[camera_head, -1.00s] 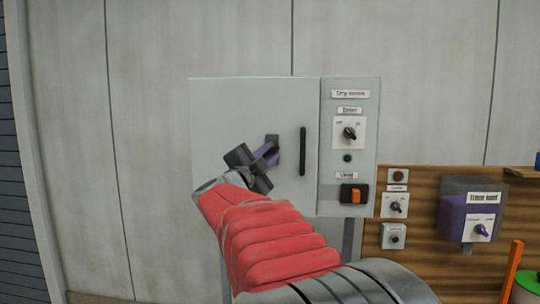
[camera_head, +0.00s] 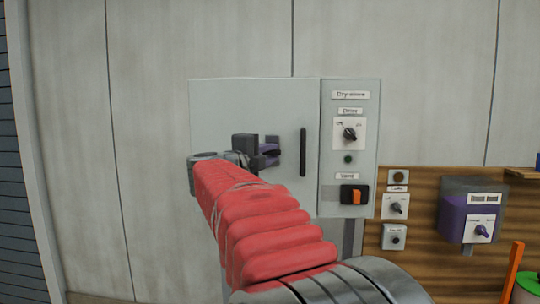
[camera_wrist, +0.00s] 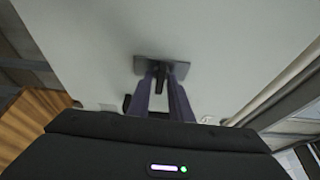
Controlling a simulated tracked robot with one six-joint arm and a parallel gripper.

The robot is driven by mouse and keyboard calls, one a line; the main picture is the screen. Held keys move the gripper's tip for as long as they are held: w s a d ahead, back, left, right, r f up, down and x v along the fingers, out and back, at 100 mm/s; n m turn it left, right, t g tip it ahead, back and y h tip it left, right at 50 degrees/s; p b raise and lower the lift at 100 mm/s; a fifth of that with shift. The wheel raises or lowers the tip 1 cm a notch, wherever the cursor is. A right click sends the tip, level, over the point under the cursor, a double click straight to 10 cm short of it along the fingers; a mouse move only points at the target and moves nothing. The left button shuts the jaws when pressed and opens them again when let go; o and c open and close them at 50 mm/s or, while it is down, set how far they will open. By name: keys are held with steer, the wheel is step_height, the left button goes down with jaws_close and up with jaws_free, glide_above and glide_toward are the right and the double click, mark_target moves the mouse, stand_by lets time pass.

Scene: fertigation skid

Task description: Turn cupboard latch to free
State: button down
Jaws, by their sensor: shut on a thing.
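The cupboard (camera_head: 230,110) is a pale grey box on the wall with a closed-looking door. Its latch is a small dark plate (camera_head: 273,140) with a black lever, left of the door's handle. My gripper (camera_head: 269,151) is at the latch, its purple fingers pointing right at the plate. In the wrist view, the latch plate (camera_wrist: 180,68) shows ahead, and the black lever (camera_wrist: 161,72) sits between the two purple fingertips of my gripper (camera_wrist: 162,85). The fingers are shut on the lever. They partly hide it, so its exact angle is hard to tell in the head view.
A black vertical bar handle (camera_head: 303,151) stands just right of the latch. Further right is a control panel (camera_head: 363,87) with a knob (camera_head: 350,134) and an orange switch (camera_head: 356,196). A wooden board (camera_head: 425,180) holds more knobs and a purple box (camera_head: 455,218). The wall at left is clear.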

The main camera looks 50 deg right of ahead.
steer(key=shift+f, duration=0.25)
steer(key=c, duration=1.9)
jaws_free()
steer(key=shift+o, duration=0.3)
steer(key=shift+r, duration=0.1)
steer(key=shift+a, duration=0.1)
steer(key=v, duration=1.3)
steer(key=shift+a, duration=0.3)
steer(key=shift+s, duration=0.1)
